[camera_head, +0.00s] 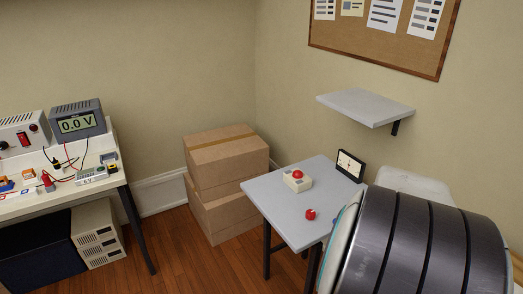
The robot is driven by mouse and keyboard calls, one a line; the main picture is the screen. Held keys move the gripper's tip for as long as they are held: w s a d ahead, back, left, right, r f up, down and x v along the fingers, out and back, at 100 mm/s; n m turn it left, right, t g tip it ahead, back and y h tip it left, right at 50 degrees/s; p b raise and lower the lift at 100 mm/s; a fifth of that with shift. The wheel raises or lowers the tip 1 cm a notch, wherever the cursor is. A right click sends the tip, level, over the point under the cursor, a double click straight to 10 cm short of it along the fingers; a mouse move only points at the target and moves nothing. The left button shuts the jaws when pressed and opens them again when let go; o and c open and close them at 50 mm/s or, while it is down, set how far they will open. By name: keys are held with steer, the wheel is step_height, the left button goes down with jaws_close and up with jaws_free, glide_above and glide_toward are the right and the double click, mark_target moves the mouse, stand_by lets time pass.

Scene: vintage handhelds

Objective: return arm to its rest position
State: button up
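Part of my arm (425,245) fills the lower right of the head view, close to the camera. It shows as a thick dark grey cylinder with black bands, a teal edge on its left end and a pale rounded section behind it. It covers the right part of a small grey table (262,190). My gripper is not in view, so its opening and anything in it cannot be seen.
The small table bears a white box with a red button (297,180), a red ball-like thing (310,214) and a dark-framed panel (350,165). A shelf (366,106) is above. Stacked cartons (226,160) stand left of it. A cluttered workbench (62,201) is far left. Wooden floor (185,265) lies between.

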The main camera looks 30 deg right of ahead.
steer(key=w+a+r+n+t, duration=0.2)
steer(key=a+n, duration=0.3)
steer(key=a, duration=0.3)
steer(key=w+a+r+n+t, duration=0.2)
steer(key=w+a+r+n, duration=0.2)
steer(key=a, duration=0.5)
steer(key=shift+w+r+n, duration=0.2)
steer(key=shift+w+n, duration=0.45)
steer(key=shift+n, duration=0.55)
